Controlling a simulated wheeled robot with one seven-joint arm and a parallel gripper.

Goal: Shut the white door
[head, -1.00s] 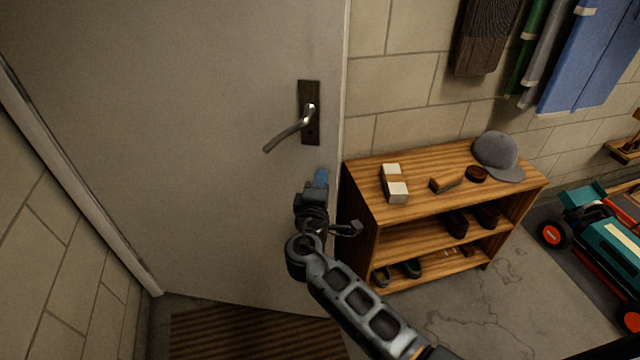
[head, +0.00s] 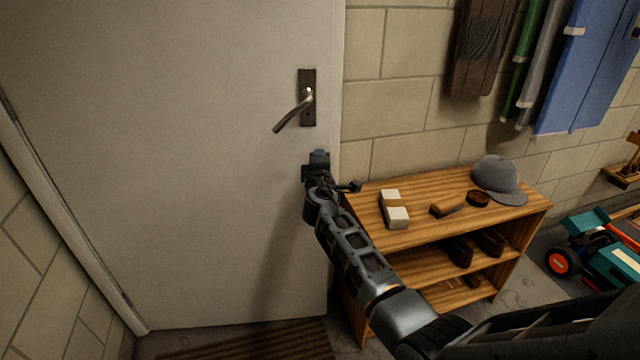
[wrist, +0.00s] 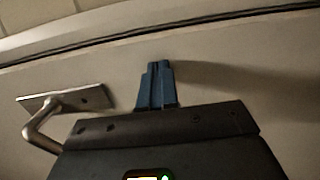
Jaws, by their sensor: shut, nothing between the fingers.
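The white door (head: 170,150) fills the left of the head view, its right edge close along the block wall. I cannot tell whether it is latched. Its metal lever handle (head: 294,112) sits on a dark plate near that edge and tilts down to the left. The handle also shows at the left of the wrist view (wrist: 45,125). My gripper (head: 319,156) is just below the handle plate, in front of the door near its right edge. Its blue fingers are together and empty in the wrist view (wrist: 156,85), pointing at the door surface; contact cannot be told.
A wooden shelf (head: 440,205) stands right of the door, close to my arm, with a grey cap (head: 498,178), brushes and shoes. Clothes (head: 590,70) hang above it. A teal toy car (head: 600,250) is at the right. A brown mat (head: 250,343) lies below the door.

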